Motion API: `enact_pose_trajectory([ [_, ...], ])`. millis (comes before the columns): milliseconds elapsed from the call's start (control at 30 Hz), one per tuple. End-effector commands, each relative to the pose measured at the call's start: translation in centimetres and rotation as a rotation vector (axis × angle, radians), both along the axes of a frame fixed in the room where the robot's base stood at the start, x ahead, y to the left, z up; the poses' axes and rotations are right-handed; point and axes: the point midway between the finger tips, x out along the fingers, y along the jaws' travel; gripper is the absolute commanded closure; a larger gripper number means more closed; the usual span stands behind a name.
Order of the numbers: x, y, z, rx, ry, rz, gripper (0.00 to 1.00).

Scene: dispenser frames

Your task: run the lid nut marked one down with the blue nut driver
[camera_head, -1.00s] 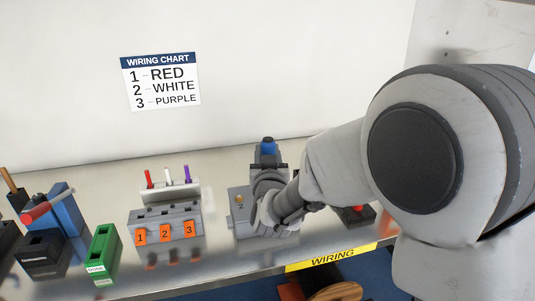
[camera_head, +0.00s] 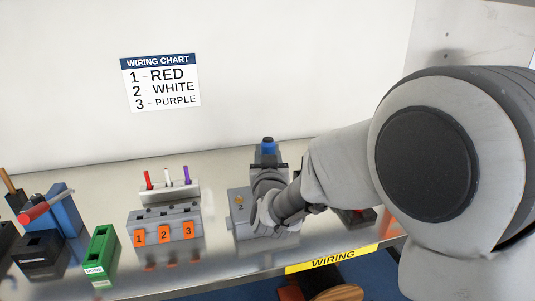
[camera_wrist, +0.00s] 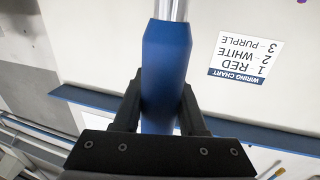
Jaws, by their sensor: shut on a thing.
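My gripper (camera_wrist: 164,100) is shut on the blue nut driver (camera_wrist: 166,65), whose metal shaft runs out of the top of the wrist view. In the head view the blue end of the nut driver (camera_head: 268,146) shows just above my gripper (camera_head: 268,166). The grey lidded box (camera_head: 238,222) stands on the bench below and around my wrist in that view. A brass lid nut (camera_head: 239,199) shows on its left side. My arm hides the rest of the lid, so the nut marked one and the driver's tip cannot be seen.
A grey block with orange tags (camera_head: 163,234) numbered 1 to 3 stands left of the box, before a rack of red, white and purple pieces (camera_head: 168,189). A green DONE bin (camera_head: 101,250), a black holder (camera_head: 40,253) and a red-handled tool (camera_head: 36,211) are farther left.

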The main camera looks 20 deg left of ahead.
Motion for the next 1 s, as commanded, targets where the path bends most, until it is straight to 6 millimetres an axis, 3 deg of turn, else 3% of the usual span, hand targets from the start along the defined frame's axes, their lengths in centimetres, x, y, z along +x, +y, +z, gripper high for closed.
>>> enact_pose_trajectory([
  [1000, 0.01, 0.01, -0.53, 0.001, -0.002, 0.000, 1.00],
])
